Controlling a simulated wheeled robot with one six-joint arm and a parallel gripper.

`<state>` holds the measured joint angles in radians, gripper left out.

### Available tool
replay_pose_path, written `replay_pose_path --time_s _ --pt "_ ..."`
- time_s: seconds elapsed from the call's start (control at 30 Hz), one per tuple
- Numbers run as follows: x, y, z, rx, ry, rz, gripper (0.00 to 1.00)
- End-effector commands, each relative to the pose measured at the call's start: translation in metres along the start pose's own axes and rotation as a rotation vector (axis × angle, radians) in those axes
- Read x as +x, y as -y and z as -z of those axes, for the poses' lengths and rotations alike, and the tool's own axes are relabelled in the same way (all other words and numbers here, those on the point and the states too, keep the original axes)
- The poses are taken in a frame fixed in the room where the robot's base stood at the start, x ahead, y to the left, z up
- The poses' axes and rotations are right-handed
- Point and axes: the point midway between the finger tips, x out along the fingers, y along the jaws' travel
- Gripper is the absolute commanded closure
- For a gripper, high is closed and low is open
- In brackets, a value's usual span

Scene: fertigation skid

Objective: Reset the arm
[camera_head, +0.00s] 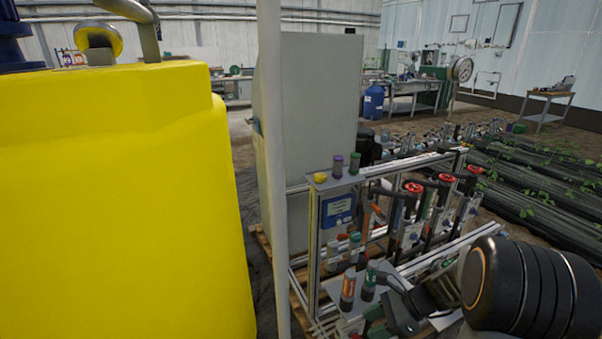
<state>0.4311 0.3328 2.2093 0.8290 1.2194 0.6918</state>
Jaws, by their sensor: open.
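My arm shows at the lower right as a thick dark link with an orange ring. My gripper (390,300) is at the bottom, left of that link. Its dark fingers are apart, and I see nothing held between them. It is in front of the lower part of the fertigation skid (313,240), close to the small bottles there. Whether it touches anything is hard to tell.
A large yellow tank (110,200) fills the left. A pale post (270,150) and a grey-green cabinet (320,110) stand beside the skid. The skid carries red-handled valves (412,188) and small bottles (347,290). Plant rows (540,185) lie at right.

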Motion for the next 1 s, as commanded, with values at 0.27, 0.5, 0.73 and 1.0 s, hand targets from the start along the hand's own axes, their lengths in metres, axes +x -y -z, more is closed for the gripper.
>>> replay_pose_path --time_s 0.27,0.5,0.73,1.0 --pt "-0.08 -0.066 -0.123 -0.91 -0.506 -0.19 0.55" --pt "-0.128 -0.093 -0.175 -1.447 -0.81 -0.327 0.55" --pt "-0.148 -0.102 -0.194 -1.665 -0.946 -0.392 0.55" --pt "-0.15 -0.103 -0.195 -1.694 -0.965 -0.403 0.55"
